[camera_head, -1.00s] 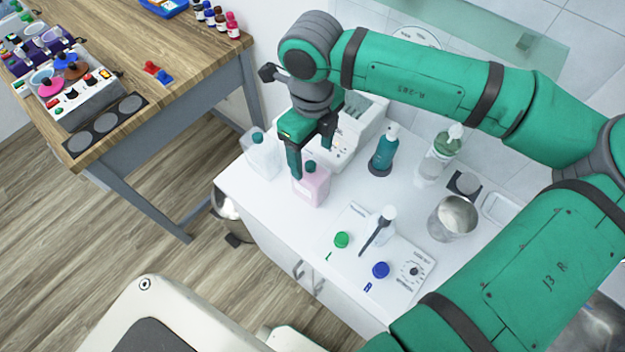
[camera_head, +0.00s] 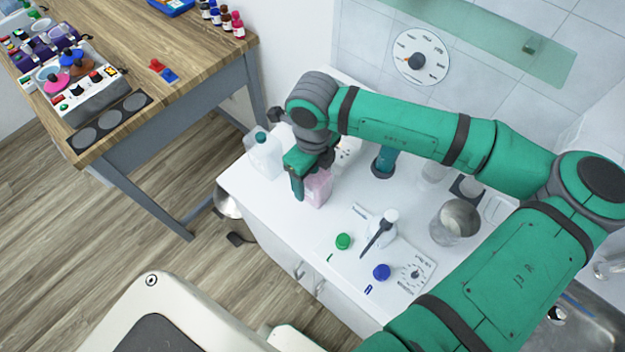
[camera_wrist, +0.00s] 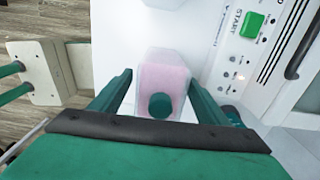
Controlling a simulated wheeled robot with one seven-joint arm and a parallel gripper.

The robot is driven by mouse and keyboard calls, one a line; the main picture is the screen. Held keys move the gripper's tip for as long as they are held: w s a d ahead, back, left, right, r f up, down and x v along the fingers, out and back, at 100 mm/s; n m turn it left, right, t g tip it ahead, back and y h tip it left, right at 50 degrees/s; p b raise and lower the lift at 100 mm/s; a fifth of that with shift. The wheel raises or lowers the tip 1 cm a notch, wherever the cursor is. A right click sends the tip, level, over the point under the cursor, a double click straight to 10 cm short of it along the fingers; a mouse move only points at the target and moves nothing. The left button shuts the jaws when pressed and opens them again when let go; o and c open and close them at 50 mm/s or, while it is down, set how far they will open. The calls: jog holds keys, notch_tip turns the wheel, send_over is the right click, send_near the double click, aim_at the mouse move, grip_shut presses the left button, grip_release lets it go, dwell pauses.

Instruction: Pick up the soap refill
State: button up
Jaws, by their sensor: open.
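The soap refill, which I take to be the pink translucent bottle (camera_head: 319,188), stands upright on the white counter. In the wrist view the bottle (camera_wrist: 165,75) sits between my two fingers, with its dark teal cap toward the camera. My gripper (camera_head: 308,174) is open and lowered over it, one finger on each side. In the wrist view a small gap shows beside each finger of my gripper (camera_wrist: 161,80). In the head view my gripper hides the bottle's cap and upper part.
A white device with a green START button (camera_wrist: 252,24) is close by. The counter's front left is clear.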

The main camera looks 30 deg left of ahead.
jog(key=c, duration=1.2)
jog(key=shift+r, duration=0.15)
